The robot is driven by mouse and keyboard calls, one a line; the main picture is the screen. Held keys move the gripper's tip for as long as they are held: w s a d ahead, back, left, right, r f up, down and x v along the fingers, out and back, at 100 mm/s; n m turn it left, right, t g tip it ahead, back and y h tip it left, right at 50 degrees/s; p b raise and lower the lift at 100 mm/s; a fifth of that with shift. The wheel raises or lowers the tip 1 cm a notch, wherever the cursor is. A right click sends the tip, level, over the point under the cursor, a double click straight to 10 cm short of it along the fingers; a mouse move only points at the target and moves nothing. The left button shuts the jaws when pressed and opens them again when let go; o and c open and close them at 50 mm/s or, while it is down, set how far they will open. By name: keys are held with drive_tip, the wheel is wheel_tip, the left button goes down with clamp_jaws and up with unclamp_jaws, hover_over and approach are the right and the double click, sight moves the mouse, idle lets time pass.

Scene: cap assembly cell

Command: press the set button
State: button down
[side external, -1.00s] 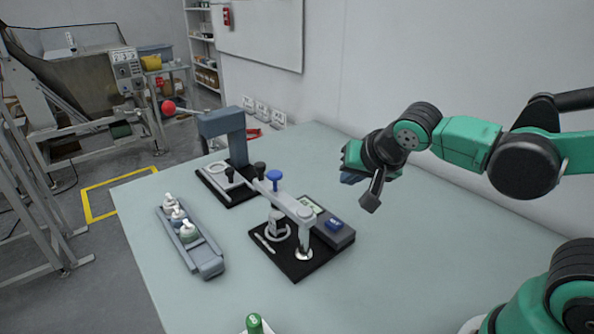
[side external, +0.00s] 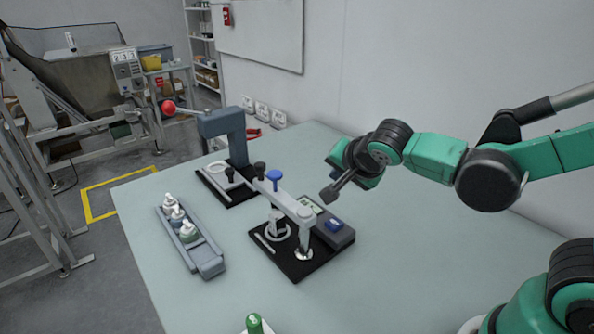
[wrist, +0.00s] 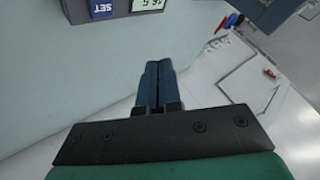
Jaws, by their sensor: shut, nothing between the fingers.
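The blue set button (side external: 334,224) sits on a dark grey control box (side external: 346,237) with a small greenish display (side external: 308,205), at the right of the black fixture. In the wrist view the button (wrist: 103,8), lettered SET, shows at the top left beside the display (wrist: 147,4), which reads 16.5. My gripper (side external: 328,196) is in the air above and near the box, apart from the button. In the wrist view its dark blue fingers (wrist: 152,70) are together with nothing between them.
The black fixture plate (side external: 290,262) carries a grey arm with a blue knob (side external: 274,176). Left of it, a grey tray (side external: 208,262) holds several small bottles. A grey press (side external: 222,125) stands behind. A green-capped item (side external: 254,322) is at the front edge. The table's right side is clear.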

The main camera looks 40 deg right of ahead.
sight(335, 226)
drive_tip(key=shift+f, duration=3.8)
drive_tip(key=shift+r, duration=2.5)
drive_tip(key=s+a+r+n+g+y, duration=0.1)
drive_tip(key=s+r+n+y, duration=0.2)
drive_tip(key=n, duration=1)
drive_tip(key=s, duration=0.3)
drive_tip(key=shift+s+a+r+n+y, duration=0.15)
drive_tip(key=shift+s+a+n+y, duration=0.1)
drive_tip(key=shift+n+y, duration=0.15)
